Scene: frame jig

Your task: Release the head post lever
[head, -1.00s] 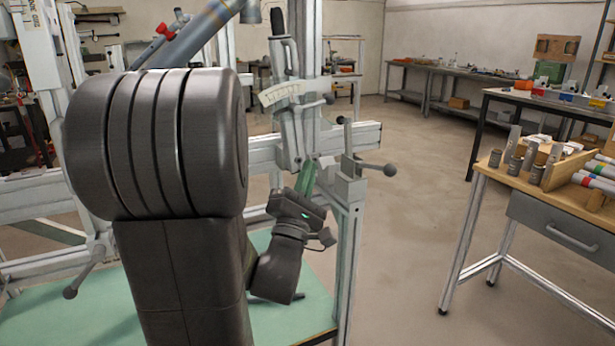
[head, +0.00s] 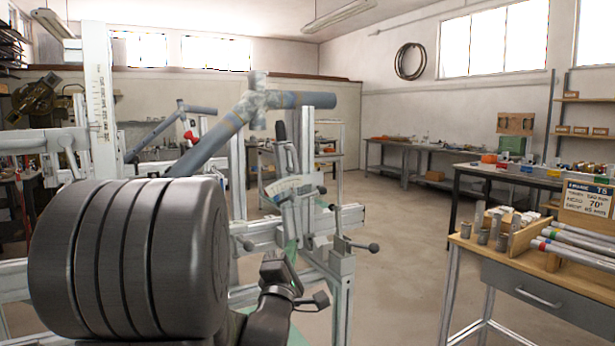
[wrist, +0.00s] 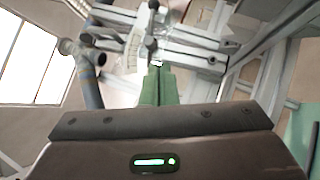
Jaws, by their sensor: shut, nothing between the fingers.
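The frame jig's post carries a pale angle scale (head: 284,188) and a dark-handled lever (head: 281,131). A small dark-knobbed lever (head: 322,190) sticks out just right of the scale. Another ball-ended lever (head: 374,247) points right from a clamp block lower down. I cannot tell for sure which one is the head post lever. My gripper (head: 292,247) is below the scale, partly hidden by its own body. In the wrist view its green fingers (wrist: 157,72) are shut and empty, with a dark-knobbed lever (wrist: 152,42) just beyond their tips.
A bike frame tube (head: 195,148) slants across the jig, its joint high behind my arm. A wooden bench (head: 560,248) with tubes and a sign (head: 588,199) stands at right. The floor between jig and bench is clear. My arm hides the jig's lower left.

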